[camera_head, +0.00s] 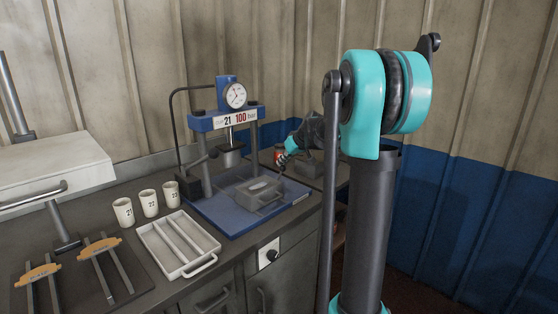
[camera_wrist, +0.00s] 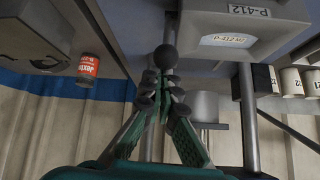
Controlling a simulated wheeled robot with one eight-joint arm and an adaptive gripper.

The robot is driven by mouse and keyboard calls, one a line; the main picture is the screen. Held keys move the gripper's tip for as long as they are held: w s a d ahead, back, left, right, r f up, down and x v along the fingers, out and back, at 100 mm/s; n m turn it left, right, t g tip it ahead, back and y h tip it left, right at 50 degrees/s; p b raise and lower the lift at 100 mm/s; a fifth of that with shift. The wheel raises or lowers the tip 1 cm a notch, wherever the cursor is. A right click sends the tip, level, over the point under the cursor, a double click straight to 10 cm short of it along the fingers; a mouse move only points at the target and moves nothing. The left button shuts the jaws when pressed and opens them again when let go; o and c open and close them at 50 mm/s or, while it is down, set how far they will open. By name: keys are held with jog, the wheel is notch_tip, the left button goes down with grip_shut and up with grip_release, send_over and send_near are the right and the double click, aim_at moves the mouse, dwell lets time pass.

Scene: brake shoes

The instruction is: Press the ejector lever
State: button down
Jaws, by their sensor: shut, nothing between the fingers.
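In the wrist view a dark ball knob (camera_wrist: 165,57), apparently the end of the ejector lever, shows just beyond my fingertips. A pale rod runs behind the fingers. I cannot tell whether the fingertips touch the knob. My gripper (camera_wrist: 160,82) is shut and empty, its fingers meeting in front of the knob. In the head view my gripper (camera_head: 284,158) is small, at the right side of the blue press (camera_head: 226,122). A grey block-shaped fixture (camera_head: 256,194) sits on the press's blue base.
A red can (camera_wrist: 88,66) stands near the gripper. Left of the press are several white numbered cups (camera_head: 148,203), a white divided tray (camera_head: 160,249) and a rack with orange-brown shoes (camera_head: 100,246). The press posts and the wall are close by.

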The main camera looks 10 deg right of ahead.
jog(key=shift+s+d+f+t+y, duration=0.6)
jog(key=shift+s+d+f+t, duration=0.3)
jog(key=shift+s+f, duration=0.6)
jog(key=shift+s+d+f+t+y, duration=0.6)
jog(key=shift+s+d+f+t, duration=0.45)
jog(key=shift+f, duration=0.6)
jog(key=shift+s+d+f+t+y, duration=0.6)
jog(key=shift+s+d+f+t, duration=0.15)
jog(key=shift+s+f, duration=0.8)
jog(key=shift+w+r, duration=0.3)
jog(key=shift+r, duration=0.2)
jog(key=f+v, duration=0.1)
jog(key=v, duration=0.8)
jog(key=shift+d, duration=0.45)
